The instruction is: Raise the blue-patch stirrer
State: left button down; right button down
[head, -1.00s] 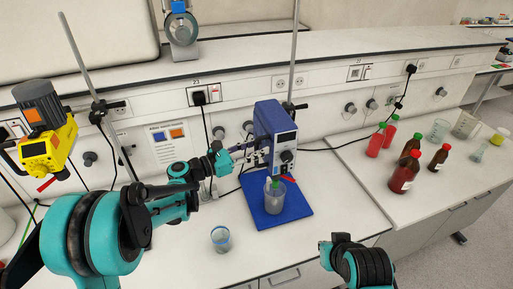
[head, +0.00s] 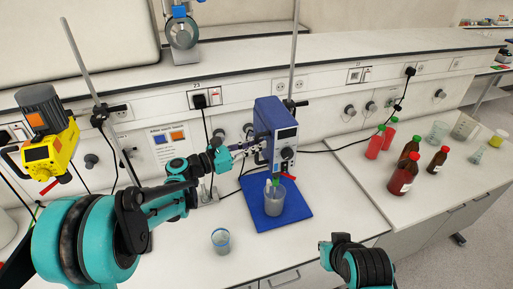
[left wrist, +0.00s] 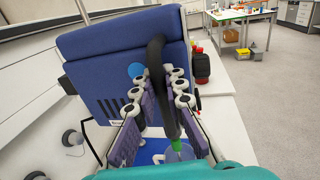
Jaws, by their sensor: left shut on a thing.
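The blue-patch stirrer (head: 278,130) is a blue box with a dark front panel, mounted on an upright metal rod. In the left wrist view its blue back (left wrist: 120,65) fills the middle, with a round light-blue patch (left wrist: 136,70). My left gripper (head: 250,148) reaches it from the left. Its purple-padded fingers (left wrist: 162,118) are shut on the stirrer's black curved handle (left wrist: 158,70). A grey beaker (head: 273,204) stands below the stirrer on a blue base (head: 297,211); a green-and-white piece shows at its mouth. Only part of my right arm shows, without its fingers.
A yellow stirrer (head: 40,153) with an orange patch hangs on another rod at left. A small glass (head: 221,241) stands on the front bench. Red and brown bottles (head: 403,175) and beakers (head: 464,127) stand at right. A shelf edge (head: 330,69) runs behind.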

pick_arm(q)
notch_tip(320, 180, up, 14)
jog(key=p, duration=0.6)
jog(key=shift+w+r+p, duration=0.1)
jog(key=shift+r+p, duration=0.25)
jog(key=shift+r, duration=0.1)
jog(key=c, duration=1.6)
grip_release()
jog(key=shift+o, duration=0.2)
jog(key=shift+a, duration=0.1)
jog(key=v, duration=1.2)
